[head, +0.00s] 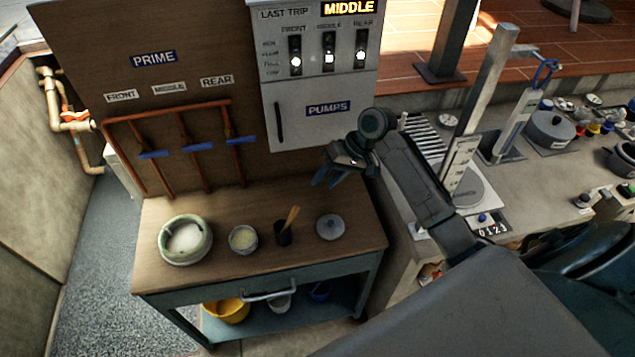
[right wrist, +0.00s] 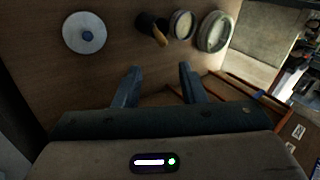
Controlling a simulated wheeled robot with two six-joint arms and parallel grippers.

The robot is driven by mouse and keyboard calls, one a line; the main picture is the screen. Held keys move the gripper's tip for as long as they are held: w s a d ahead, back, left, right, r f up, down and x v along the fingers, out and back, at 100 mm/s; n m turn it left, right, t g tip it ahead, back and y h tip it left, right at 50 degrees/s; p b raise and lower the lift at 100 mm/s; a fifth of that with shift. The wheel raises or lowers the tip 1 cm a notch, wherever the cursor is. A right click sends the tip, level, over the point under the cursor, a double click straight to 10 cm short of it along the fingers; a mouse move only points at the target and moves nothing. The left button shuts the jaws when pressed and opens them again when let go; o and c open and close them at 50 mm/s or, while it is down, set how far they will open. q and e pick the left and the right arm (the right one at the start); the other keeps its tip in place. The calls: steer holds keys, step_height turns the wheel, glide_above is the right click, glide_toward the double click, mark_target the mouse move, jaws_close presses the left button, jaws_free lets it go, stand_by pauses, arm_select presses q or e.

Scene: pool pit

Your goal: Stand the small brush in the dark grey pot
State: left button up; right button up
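The small brush (head: 292,216) stands in the dark grey pot (head: 284,238) on the wooden cart top. Its wooden handle leans up and to the right out of the pot; its lower end is hidden inside. In the right wrist view the brush handle (right wrist: 160,38) and the pot (right wrist: 147,23) lie beyond the fingertips. My right gripper (head: 326,181) is above the back right of the cart top, apart from the pot. Its fingers (right wrist: 160,70) are spread with nothing between them. My left gripper is not in view.
A pale green-rimmed bowl (head: 171,253) and a small tin (head: 242,239) stand left of the pot. A round lid (head: 330,227) with a knob lies to its right. Copper pipes (head: 172,115) with blue handles and a pump panel (head: 318,90) rise behind. The cart's front edge is clear.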

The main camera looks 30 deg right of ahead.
steer(key=shift+v, duration=1.35)
steer(key=shift+f, duration=0.15)
